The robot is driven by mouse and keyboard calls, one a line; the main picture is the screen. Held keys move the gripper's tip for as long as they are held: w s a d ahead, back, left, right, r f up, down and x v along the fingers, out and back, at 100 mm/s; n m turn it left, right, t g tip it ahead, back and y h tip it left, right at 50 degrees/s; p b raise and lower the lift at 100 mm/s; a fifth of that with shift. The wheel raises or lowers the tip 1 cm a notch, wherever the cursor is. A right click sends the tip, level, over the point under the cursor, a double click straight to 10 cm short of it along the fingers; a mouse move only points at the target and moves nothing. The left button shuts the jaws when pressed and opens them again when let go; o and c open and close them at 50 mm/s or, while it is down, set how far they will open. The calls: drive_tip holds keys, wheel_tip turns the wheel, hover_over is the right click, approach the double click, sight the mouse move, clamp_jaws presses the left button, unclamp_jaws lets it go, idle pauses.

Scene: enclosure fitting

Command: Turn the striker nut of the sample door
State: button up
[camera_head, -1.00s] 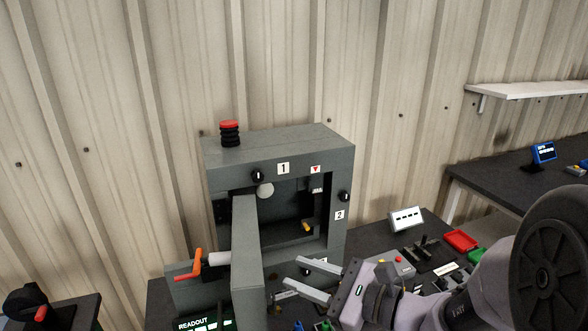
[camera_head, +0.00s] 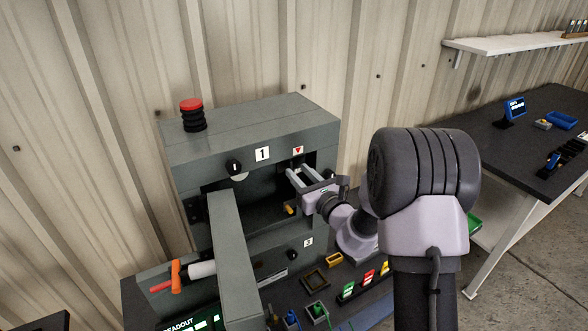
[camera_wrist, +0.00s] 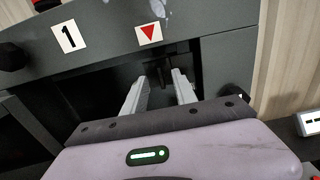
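My gripper (camera_head: 297,171) is at the right of the opening, just below that label. In the wrist view its fingers (camera_wrist: 159,77) are apart, with a small dark part (camera_wrist: 163,72) in shadow beyond and between them. I cannot tell whether this is the striker nut or whether the fingers touch it. A small orange-yellow piece (camera_head: 290,209) shows lower in the opening.
Black knobs sit beside label 1 (camera_head: 262,154) and label 3 (camera_head: 308,243). A red-topped black stack (camera_head: 192,115) stands on the enclosure. Small bins and colored parts (camera_head: 317,310) crowd the bench in front. A dark side table (camera_head: 540,140) stands at right.

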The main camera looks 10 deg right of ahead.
sight(291, 166)
drive_tip(key=shift+x, duration=1.7)
drive_tip(key=shift+c, duration=0.2)
clamp_jaws()
drive_tip(key=shift+f+b, duration=0.1)
drive_tip(key=shift+b, duration=0.2)
